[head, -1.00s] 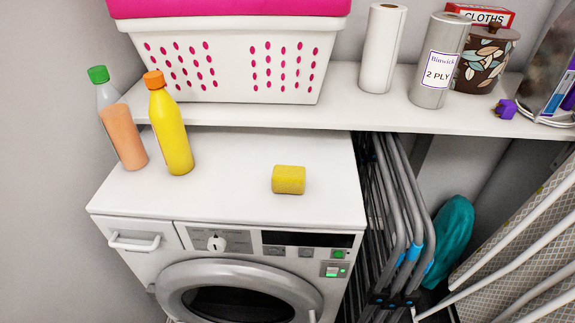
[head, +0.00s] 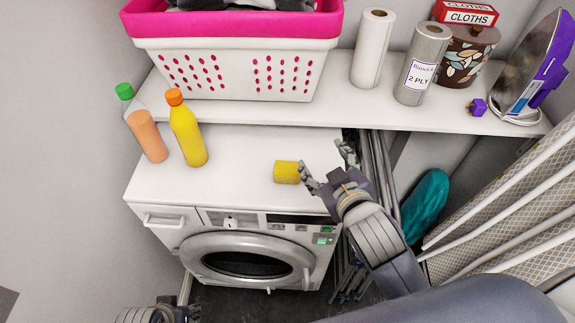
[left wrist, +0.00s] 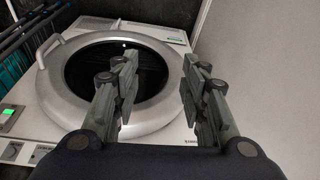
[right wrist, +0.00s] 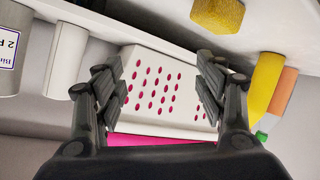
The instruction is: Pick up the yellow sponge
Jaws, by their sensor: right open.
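The yellow sponge (head: 286,172) lies on the white top of the dryer (head: 235,165), towards its right side. My right gripper (head: 328,168) is open and empty, just to the right of the sponge in the head view. One finger hides or nearly touches the sponge's right edge; I cannot tell whether they touch. In the right wrist view the sponge (right wrist: 217,14) is at the top edge, outside the open fingers (right wrist: 160,88). My left gripper (left wrist: 157,85) is open and empty in front of the dryer's round door (left wrist: 115,75).
A yellow bottle (head: 187,135) and an orange bottle (head: 148,136) stand left on the dryer top. The shelf (head: 330,108) behind holds a basket (head: 235,70), paper rolls (head: 373,48) and a pot (head: 466,55). A folded airer (head: 378,165) stands right of the dryer.

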